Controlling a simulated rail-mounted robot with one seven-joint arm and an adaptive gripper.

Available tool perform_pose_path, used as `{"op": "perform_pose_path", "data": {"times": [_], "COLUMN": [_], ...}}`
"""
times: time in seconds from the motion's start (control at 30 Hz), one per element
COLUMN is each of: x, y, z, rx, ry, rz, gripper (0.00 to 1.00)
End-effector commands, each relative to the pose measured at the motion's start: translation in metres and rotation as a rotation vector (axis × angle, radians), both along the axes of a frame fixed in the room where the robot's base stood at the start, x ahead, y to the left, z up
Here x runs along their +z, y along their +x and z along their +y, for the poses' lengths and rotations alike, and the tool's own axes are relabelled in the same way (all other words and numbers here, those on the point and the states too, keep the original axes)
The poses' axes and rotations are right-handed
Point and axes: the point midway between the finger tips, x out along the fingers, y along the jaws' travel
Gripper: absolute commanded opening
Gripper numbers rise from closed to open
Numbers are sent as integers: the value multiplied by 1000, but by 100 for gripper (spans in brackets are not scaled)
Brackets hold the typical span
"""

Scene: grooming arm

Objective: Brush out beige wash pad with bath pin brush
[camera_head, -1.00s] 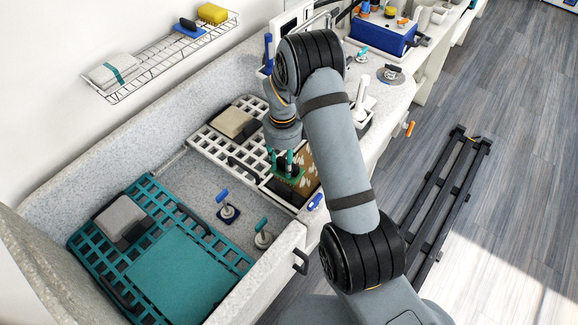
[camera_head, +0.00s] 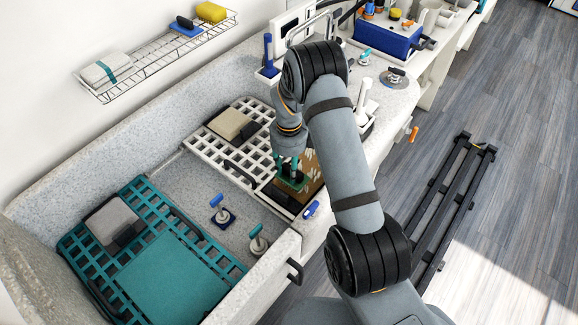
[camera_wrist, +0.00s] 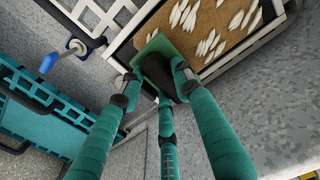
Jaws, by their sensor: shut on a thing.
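My gripper (camera_head: 291,166), with teal fingers, is shut on a brush with a green square base and dark handle. The brush (camera_wrist: 153,48) shows between the fingers in the wrist view. It is at the near-left edge of a tan pad (camera_wrist: 178,45) strewn with white flecks, in a white-framed tray; the tan pad (camera_head: 314,168) also shows in the head view. Whether the bristles touch the pad is hidden. A beige block-shaped pad (camera_head: 230,122) sits on a dark holder on the white grid rack (camera_head: 205,148), left of my gripper.
A teal grid rack (camera_head: 75,235) holds a grey pad (camera_head: 111,219). Blue-handled (camera_head: 221,213) and teal-handled (camera_head: 257,241) tools stand between the racks. Bare basin floor (camera_head: 185,180) lies between them. A blue box (camera_head: 385,39) stands at the back.

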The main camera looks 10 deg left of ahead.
Motion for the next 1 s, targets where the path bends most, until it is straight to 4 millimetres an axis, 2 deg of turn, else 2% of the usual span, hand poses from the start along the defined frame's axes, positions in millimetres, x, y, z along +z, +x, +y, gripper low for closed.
{"op": "perform_pose_path", "data": {"times": [0.57,1.0], "x": [-2,-12], "y": [0,0], "z": [0,0], "rx": [-1,-1], "ry": [0,0], "rz": [0,0], "gripper": [11,11]}}
